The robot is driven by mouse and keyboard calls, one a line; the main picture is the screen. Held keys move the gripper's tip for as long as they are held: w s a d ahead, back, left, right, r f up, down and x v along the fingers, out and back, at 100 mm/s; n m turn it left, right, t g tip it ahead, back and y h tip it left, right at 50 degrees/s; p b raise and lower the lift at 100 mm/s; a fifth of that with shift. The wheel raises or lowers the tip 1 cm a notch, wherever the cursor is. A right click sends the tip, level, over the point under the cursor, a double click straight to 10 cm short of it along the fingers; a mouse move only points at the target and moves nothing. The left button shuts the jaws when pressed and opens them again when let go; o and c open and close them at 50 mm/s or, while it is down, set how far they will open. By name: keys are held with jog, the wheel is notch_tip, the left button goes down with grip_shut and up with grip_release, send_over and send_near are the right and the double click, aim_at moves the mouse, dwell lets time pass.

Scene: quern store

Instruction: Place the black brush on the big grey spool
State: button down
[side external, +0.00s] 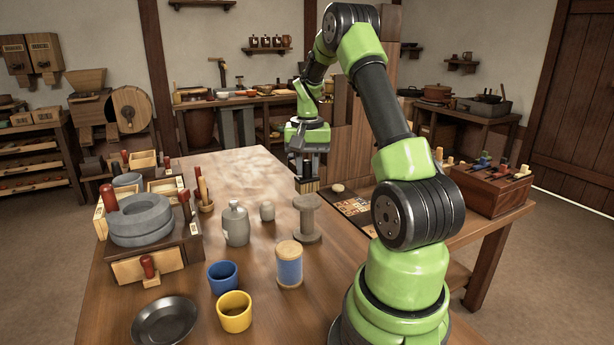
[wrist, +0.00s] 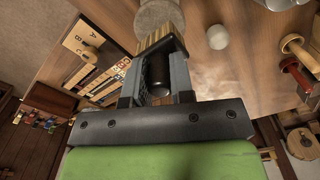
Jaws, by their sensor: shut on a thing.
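My gripper (side external: 308,176) is shut on the black brush (wrist: 160,77). The brush's dark body shows between my fingers in the wrist view, with pale bristles (wrist: 158,38) past the fingertips. In the side view the bristles (side external: 310,187) point down, above the table. The big grey spool (side external: 307,219) stands upright on the table, its top flange bare. The bristles appear just above the spool's top in the side view. The spool's round grey top (wrist: 160,14) also shows beyond the bristles in the wrist view. I see no contact between brush and spool.
A blue-wound spool (side external: 289,267), a grey jug (side external: 236,226) and a small grey jar (side external: 267,211) stand near the grey spool. A blue cup (side external: 223,277), a yellow cup (side external: 234,313) and a dark pan (side external: 164,322) lie nearer. A patterned board (side external: 350,206) is at right.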

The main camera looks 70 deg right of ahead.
jog(key=shift+f, duration=1.1)
jog(key=shift+f, duration=0.1)
jog(key=c, duration=1)
grip_release()
